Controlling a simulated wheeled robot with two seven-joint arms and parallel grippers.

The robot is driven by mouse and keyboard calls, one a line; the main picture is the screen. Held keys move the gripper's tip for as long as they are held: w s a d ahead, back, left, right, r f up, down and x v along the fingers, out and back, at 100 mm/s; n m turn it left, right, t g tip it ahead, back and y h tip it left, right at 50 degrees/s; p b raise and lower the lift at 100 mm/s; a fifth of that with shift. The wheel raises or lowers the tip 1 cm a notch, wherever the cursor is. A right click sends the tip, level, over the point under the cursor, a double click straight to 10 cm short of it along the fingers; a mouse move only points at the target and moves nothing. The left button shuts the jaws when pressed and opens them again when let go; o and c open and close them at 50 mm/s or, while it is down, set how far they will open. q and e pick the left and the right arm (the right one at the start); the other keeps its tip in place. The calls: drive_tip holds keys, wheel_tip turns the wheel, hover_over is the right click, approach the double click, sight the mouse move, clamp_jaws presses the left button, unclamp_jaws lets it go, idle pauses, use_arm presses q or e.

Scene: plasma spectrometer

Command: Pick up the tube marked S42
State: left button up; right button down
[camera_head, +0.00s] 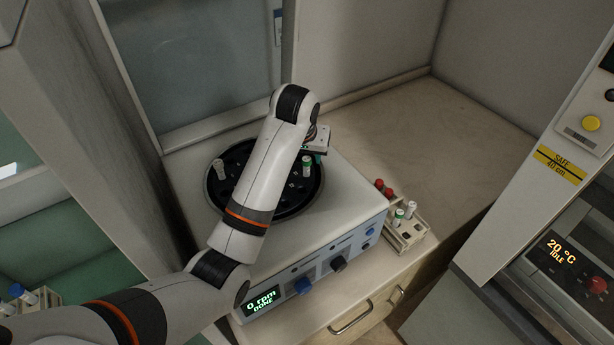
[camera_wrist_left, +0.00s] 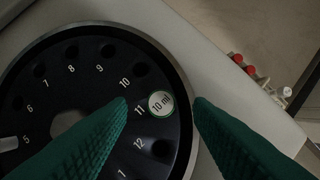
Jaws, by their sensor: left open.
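A tube with a white top (camera_head: 307,168) stands in the rotor (camera_head: 289,208) of the centrifuge. The left wrist view shows its round cap (camera_wrist_left: 161,103) reading "10 ml", in the slot by number 11. A second white tube (camera_head: 219,169) stands at the rotor's left side. I cannot read S42 on any tube. My left gripper (camera_head: 314,154) is open above the right side of the rotor. In the left wrist view its green fingertips (camera_wrist_left: 160,105) lie on either side of the "10 ml" cap. My arm hides the middle of the rotor. My right gripper is not in view.
The centrifuge display (camera_head: 263,302) reads "0 rpm DONE". A small rack (camera_head: 409,240) with red-capped and white-topped tubes stands to its right. Blue-capped tubes (camera_head: 16,290) are at the lower left. The counter (camera_head: 450,150) behind right is clear. An instrument reading "20 °C IDLE" (camera_head: 562,252) stands right.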

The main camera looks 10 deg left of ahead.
sight(306, 160)
use_arm(q)
drive_tip(key=shift+p+x, duration=0.6)
drive_tip(key=shift+x, duration=1.2)
drive_tip(key=shift+f, duration=0.15)
clamp_jaws()
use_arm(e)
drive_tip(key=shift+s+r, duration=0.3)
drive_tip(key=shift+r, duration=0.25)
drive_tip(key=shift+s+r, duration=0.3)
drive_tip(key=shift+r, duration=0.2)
